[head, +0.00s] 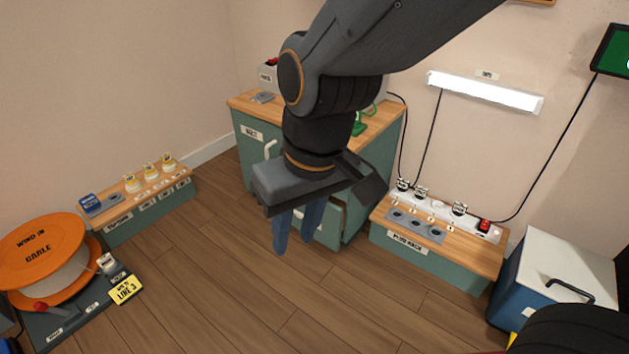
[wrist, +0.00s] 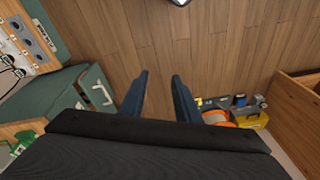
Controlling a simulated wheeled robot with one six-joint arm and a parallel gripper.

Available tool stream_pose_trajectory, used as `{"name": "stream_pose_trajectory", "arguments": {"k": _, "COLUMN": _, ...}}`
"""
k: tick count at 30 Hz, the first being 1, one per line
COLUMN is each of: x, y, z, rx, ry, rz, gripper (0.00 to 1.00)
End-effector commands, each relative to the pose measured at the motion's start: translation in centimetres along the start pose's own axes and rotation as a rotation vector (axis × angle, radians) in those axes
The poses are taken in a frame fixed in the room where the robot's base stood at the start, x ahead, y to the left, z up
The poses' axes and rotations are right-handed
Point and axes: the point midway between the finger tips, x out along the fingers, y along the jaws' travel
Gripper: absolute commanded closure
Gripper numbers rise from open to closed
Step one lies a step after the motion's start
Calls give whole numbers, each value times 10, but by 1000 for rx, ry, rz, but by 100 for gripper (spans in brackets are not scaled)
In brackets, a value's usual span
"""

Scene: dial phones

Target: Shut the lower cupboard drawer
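The teal cupboard (head: 370,185) with a wooden top stands in the middle of the head view. Its lower drawer (head: 328,230) appears to stand out from the front, partly hidden behind my gripper. In the wrist view the drawer (wrist: 88,82) shows at the left with a pale handle (wrist: 104,94). My gripper (head: 294,236) points down in front of the cupboard, and its two blue fingers are apart with nothing between them. In the wrist view the fingers (wrist: 160,82) have bare floor between them, with the drawer to their left. I cannot tell whether a finger touches the drawer.
A low socket bench (head: 440,262) stands right of the cupboard, with a white-topped blue box (head: 570,262) beyond it. An orange cable reel (head: 42,250) and another low bench (head: 140,208) stand at the left. The wooden floor (head: 230,290) in front is clear.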

Motion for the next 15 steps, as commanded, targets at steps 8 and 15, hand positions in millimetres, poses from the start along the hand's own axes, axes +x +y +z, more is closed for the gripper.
{"name": "stream_pose_trajectory", "arguments": {"k": 8, "x": 86, "y": 68, "z": -115, "rx": -207, "ry": 219, "rz": 124, "gripper": 71}}
{"name": "stream_pose_trajectory", "arguments": {"k": 15, "x": 161, "y": 127, "z": -193, "rx": -416, "ry": 406, "rz": 239, "gripper": 71}}
